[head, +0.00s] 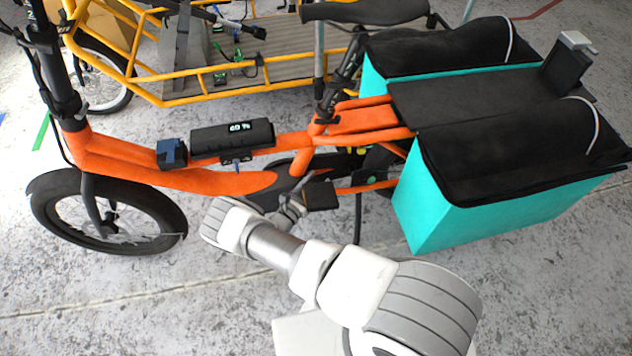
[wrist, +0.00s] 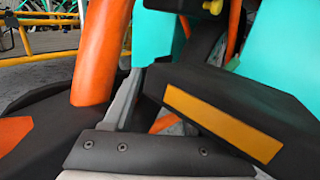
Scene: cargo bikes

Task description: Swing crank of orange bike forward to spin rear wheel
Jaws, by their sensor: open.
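The orange bike (head: 225,180) stands across the head view, front wheel at left. Its black pedal (head: 320,196) sits low near the middle, beside a thin grey crank (head: 298,186). In the wrist view the pedal (wrist: 215,115), with its orange reflector, fills the right side. The grey crank (wrist: 122,102) appears to run down beside it. My gripper (head: 291,207) is open, close in front of the crank and pedal. Its dark screwed edge (wrist: 140,150) shows low in the wrist view; whether it touches the crank cannot be told. The rear wheel is mostly hidden behind the turquoise bag (head: 425,215).
The front wheel (head: 105,215) is at left. A yellow cargo bike (head: 205,85) stands behind. The grey floor (head: 130,310) in front of the bike is clear at left.

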